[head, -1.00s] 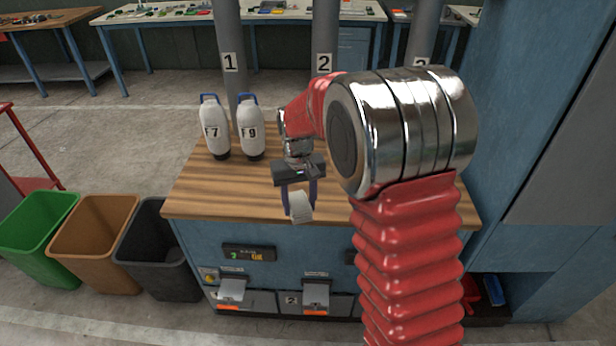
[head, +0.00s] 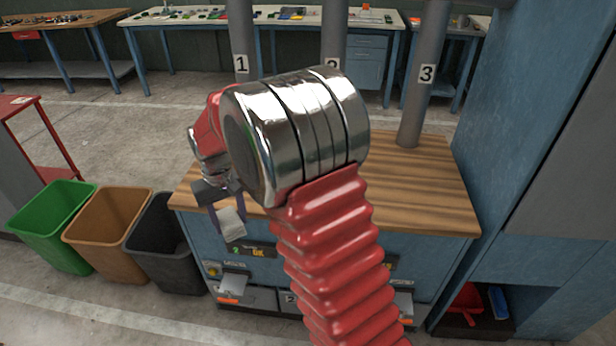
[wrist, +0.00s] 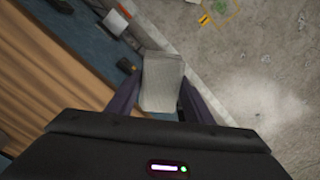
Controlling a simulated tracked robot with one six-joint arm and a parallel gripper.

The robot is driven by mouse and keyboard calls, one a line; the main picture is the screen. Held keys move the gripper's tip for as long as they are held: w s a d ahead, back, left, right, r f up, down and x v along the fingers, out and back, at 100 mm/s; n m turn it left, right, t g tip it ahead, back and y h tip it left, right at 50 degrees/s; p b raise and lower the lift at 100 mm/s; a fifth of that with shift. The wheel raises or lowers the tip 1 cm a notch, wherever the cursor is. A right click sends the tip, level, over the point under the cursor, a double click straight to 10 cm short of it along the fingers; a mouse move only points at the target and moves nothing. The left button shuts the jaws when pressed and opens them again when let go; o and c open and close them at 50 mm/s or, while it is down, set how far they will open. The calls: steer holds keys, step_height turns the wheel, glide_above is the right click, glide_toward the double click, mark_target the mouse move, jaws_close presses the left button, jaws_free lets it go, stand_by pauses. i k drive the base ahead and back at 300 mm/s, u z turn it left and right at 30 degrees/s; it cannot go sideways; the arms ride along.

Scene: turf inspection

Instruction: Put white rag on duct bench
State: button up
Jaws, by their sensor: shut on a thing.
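My gripper (head: 229,218) is shut on the white rag (head: 231,222), which hangs from its fingers in front of the duct bench's front face. In the wrist view the rag (wrist: 162,83) sits between the two dark fingers, over the bench's front edge and the floor. The duct bench (head: 425,195) has a striped wooden top and a blue front. My arm hides the left and middle of its top, and the bottles seen there earlier.
Grey ducts rise from the bench; duct 3 (head: 415,90) stands at the right. Green (head: 52,228), brown (head: 107,235) and black (head: 165,245) bins stand left of the bench. The right part of the top is clear. A tall blue cabinet (head: 530,130) stands at the right.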

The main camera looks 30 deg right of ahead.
mark_target(432, 171)
steer(key=z, duration=0.85)
steer(key=i, duration=0.15)
steer(key=u, duration=1.5)
steer(key=k, duration=0.5)
steer(key=z, duration=0.9)
steer(key=k, duration=0.8)
steer(key=z, duration=0.85)
steer(key=i, duration=0.55)
steer(key=z, duration=0.35)
